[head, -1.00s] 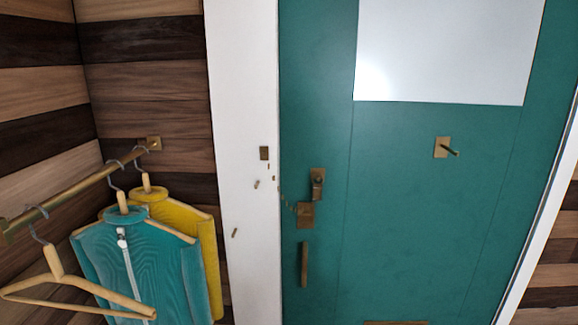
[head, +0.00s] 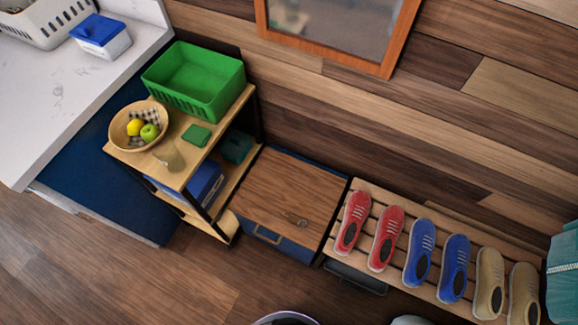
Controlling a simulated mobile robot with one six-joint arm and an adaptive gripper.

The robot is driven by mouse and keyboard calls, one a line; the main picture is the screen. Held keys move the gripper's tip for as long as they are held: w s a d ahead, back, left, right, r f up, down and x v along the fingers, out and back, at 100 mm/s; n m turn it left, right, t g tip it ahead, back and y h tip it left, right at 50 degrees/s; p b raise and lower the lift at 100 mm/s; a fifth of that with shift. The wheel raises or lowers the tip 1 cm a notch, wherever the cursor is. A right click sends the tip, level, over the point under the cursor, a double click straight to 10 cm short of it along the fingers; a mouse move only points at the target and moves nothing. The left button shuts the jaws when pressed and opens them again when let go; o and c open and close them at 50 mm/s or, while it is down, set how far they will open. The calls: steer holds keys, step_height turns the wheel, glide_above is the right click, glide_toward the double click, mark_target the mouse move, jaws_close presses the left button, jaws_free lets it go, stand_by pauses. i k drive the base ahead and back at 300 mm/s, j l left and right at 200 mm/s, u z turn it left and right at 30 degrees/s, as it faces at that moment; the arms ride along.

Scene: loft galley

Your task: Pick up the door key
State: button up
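A small metallic item (head: 294,219) lies flat on the wooden top of a low blue cabinet (head: 290,190), close to its front edge. It looks like a key or a small bunch of keys, but it is too small to be sure. Nothing touches it. My gripper does not show in the head view.
Left of the cabinet stands a shelf unit (head: 128,157) with a green bin (head: 196,80) and a fruit bowl (head: 122,124). Right of it is a slatted rack (head: 340,240) with several shoes. A white counter (head: 60,90) is far left.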

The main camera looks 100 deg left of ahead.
mark_target(296, 220)
steer(key=u, duration=3.25)
steer(key=i+j+z, duration=0.15)
steer(key=i+j, duration=0.1)
steer(key=i, duration=0.1)
